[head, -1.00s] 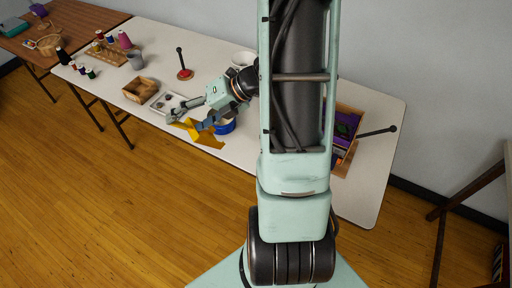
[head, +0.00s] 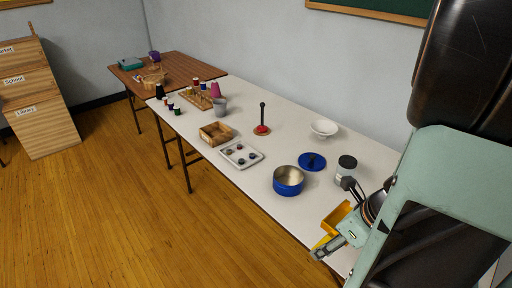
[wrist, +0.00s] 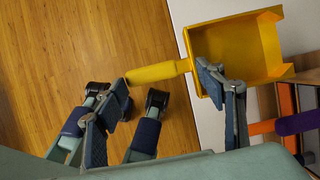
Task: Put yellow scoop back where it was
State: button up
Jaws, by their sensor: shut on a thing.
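The yellow scoop (head: 336,217) is in my gripper (head: 335,236) at the front edge of the white table (head: 285,120), right of the blue pot. In the wrist view the scoop (wrist: 240,48) has its open bowl at upper right and its handle pointing left. The handle is over the floor and the bowl overlaps the table edge in that view. I cannot tell its exact height.
The blue pot (head: 288,181), its blue lid (head: 312,161), a grey jar (head: 345,168), a white bowl (head: 324,128) and a white tray (head: 241,155) stand on the table. Orange and purple pieces (wrist: 295,122) lie close right of my gripper. My arm hides the table's right end.

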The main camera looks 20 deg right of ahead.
aim_at(324, 221)
jog(key=w+f+b, duration=0.1)
jog(key=w, duration=0.1)
jog(key=w+d+f+b, duration=0.1)
jog(key=w+f, duration=0.1)
jog(key=w, duration=0.1)
jog(key=w+f+b, duration=0.1)
jog(key=w, duration=0.1)
jog(key=shift+w+d+f+b, duration=0.15)
jog(key=shift+w+d+b, duration=0.15)
jog(key=shift+w+d, duration=0.05)
jog(key=w+f+b, duration=0.2)
jog(key=f+b, duration=0.1)
jog(key=shift+w+d+f, duration=0.25)
jog(key=shift+w+d, duration=0.05)
jog(key=shift+w, duration=0.1)
jog(key=shift+w+d+f, duration=0.1)
jog(key=shift+w+f, duration=0.2)
jog(key=shift+w, duration=0.1)
jog(key=shift+w+f+b, duration=0.25)
jog(key=shift+f+b, duration=0.2)
jog(key=shift+b, duration=0.15)
notch_tip(324, 221, down, 3)
jog(key=b, duration=0.3)
jog(key=shift+w+d, duration=0.1)
jog(key=shift+w, duration=0.05)
jog(key=shift+f, duration=0.2)
jog(key=o, duration=1.3)
